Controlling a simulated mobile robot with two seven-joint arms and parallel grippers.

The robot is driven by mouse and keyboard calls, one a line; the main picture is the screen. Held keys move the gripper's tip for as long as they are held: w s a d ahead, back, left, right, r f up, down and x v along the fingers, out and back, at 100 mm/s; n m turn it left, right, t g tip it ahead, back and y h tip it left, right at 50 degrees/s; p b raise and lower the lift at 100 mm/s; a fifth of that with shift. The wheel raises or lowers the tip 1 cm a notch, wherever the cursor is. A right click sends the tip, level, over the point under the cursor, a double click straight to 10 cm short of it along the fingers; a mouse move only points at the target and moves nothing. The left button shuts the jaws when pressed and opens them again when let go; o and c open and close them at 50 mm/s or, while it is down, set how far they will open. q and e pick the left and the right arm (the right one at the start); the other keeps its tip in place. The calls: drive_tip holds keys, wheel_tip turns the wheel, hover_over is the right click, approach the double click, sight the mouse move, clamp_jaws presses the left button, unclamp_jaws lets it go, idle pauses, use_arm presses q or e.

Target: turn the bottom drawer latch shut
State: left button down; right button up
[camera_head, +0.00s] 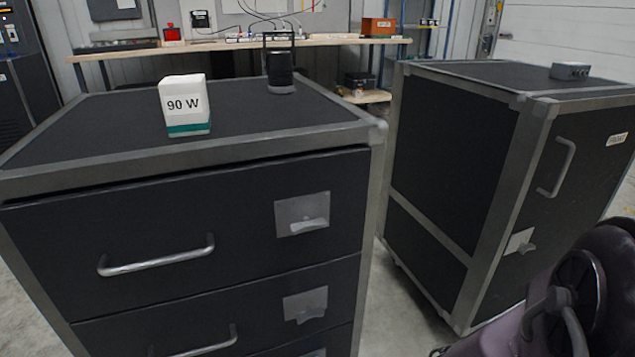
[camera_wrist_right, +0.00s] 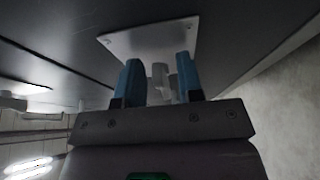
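In the head view the dark drawer cabinet (camera_head: 215,225) has a top latch (camera_head: 302,213) with its lever lying roughly sideways and a second latch (camera_head: 305,305) below. A third, lowest visible latch plate (camera_head: 315,353) is cut off by the frame's bottom edge. In the right wrist view my right gripper (camera_wrist_right: 160,75) has its two blue fingers apart, on either side of a grey latch lever (camera_wrist_right: 160,80) on a pale plate (camera_wrist_right: 150,38). I see gaps beside the lever; contact is unclear. I cannot tell which drawer this latch belongs to. My left gripper is not in view.
A white box marked 90 W (camera_head: 185,105) and a dark cylindrical device (camera_head: 280,72) stand on the cabinet. A second dark case (camera_head: 455,160) stands to the right, across a narrow floor gap. A workbench (camera_head: 240,43) is behind. My right arm fills the lower right.

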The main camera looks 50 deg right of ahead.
drive_tip(key=shift+s, duration=0.1)
use_arm(q)
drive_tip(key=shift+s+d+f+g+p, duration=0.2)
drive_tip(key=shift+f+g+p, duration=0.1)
drive_tip(key=shift+p, duration=0.25)
use_arm(e)
drive_tip(key=s+a, duration=0.1)
drive_tip(key=s, duration=0.9)
drive_tip(key=shift+s+a, duration=0.25)
drive_tip(key=shift+a, duration=0.15)
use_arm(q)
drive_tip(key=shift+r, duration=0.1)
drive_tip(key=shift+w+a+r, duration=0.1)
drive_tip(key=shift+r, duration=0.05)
